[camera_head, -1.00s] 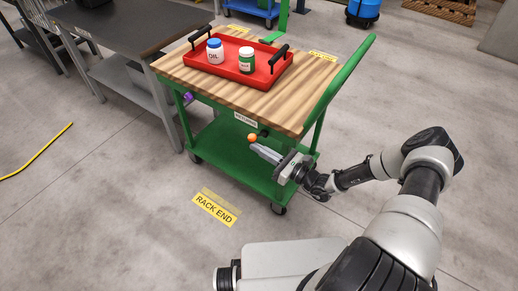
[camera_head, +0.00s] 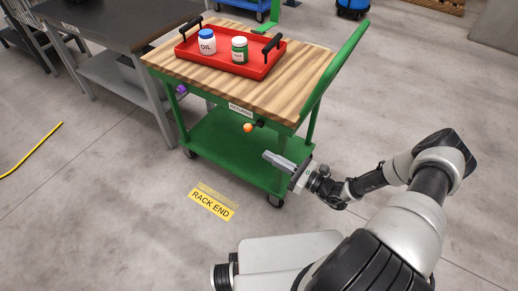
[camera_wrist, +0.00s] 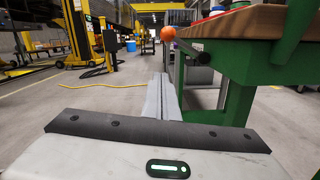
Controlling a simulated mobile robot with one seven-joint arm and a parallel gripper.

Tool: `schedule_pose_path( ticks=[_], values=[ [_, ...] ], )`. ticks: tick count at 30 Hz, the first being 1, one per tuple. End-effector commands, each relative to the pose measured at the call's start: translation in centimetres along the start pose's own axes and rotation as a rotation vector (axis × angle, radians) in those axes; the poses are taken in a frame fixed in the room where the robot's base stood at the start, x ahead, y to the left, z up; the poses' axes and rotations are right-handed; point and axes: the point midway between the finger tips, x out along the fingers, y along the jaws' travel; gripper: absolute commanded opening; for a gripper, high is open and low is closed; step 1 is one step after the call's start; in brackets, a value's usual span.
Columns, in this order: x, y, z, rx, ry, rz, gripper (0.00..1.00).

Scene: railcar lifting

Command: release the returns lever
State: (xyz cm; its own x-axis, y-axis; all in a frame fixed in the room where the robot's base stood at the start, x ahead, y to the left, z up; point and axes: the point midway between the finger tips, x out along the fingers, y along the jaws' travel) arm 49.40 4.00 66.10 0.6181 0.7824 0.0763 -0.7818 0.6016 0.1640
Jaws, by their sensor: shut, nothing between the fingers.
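The returns lever has an orange ball knob (camera_head: 247,128) and sticks out under the near edge of the cart top, just below the RETURNS label (camera_head: 240,110). In the wrist view the orange knob (camera_wrist: 168,33) shows on a dark rod beside the green frame, above and beyond my fingers. My gripper (camera_head: 267,156) is shut and empty. It is below and to the right of the knob, apart from it. In the wrist view its closed fingers (camera_wrist: 160,90) point forward along the cart's side.
The green cart (camera_head: 225,145) has a wooden top (camera_head: 285,88) carrying a red tray (camera_head: 262,70) with an OIL bottle (camera_head: 207,42) and a green jar (camera_head: 240,50). A grey table (camera_head: 100,30) stands to the left. The floor in front is clear around the RACK END sign (camera_head: 211,204).

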Motion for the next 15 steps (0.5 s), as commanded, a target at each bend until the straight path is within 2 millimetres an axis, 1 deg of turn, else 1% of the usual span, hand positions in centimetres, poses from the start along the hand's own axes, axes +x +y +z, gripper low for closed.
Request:
schedule_pose_path(
  ticks=[1,3,6,9,15],
  values=[
    [-0.9,0.0,0.1,0.0,0.0,-0.002,0.0],
    [-1.9,0.0,0.0,0.001,0.001,-0.002,0.0],
    [-2.8,0.0,0.0,0.0,0.0,0.0,0.0],
    [-3.3,0.0,0.0,0.001,0.001,0.0,0.0],
    [-3.4,0.1,-0.1,0.001,0.001,0.001,0.0]
  ],
)
